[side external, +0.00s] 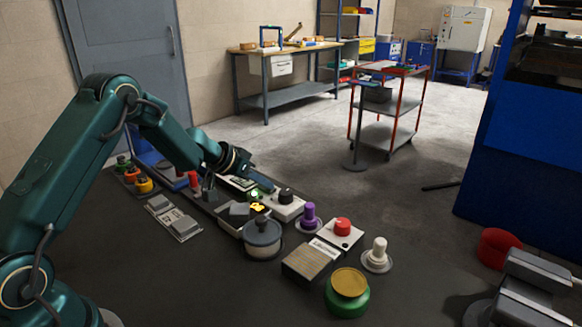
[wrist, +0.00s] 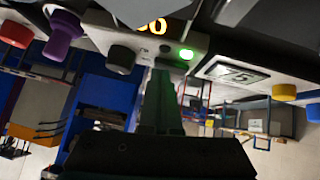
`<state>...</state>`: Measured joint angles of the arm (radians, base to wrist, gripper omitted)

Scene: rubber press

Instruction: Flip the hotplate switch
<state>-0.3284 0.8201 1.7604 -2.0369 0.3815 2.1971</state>
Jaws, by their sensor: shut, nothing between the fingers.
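The hotplate shows as a pale front panel (wrist: 140,43) at the top of the wrist view. It has an orange lit display (wrist: 153,27), a glowing green light (wrist: 186,54) and a dark knob (wrist: 121,57). I cannot make out clearly which part is the switch. My gripper (wrist: 165,72) is shut and empty, its dark fingertips close to the panel between knob and light. I cannot tell whether they touch it. In the side view my gripper (side external: 265,185) is above the bench by the yellow display (side external: 257,208) and green glow (side external: 254,193).
A white unit with a black knob (side external: 286,195) sits close by. A grey lidded pot (side external: 262,236), purple knob (side external: 309,215), red button box (side external: 342,228), white knob (side external: 379,254) and green jar (side external: 347,291) stand nearer the front.

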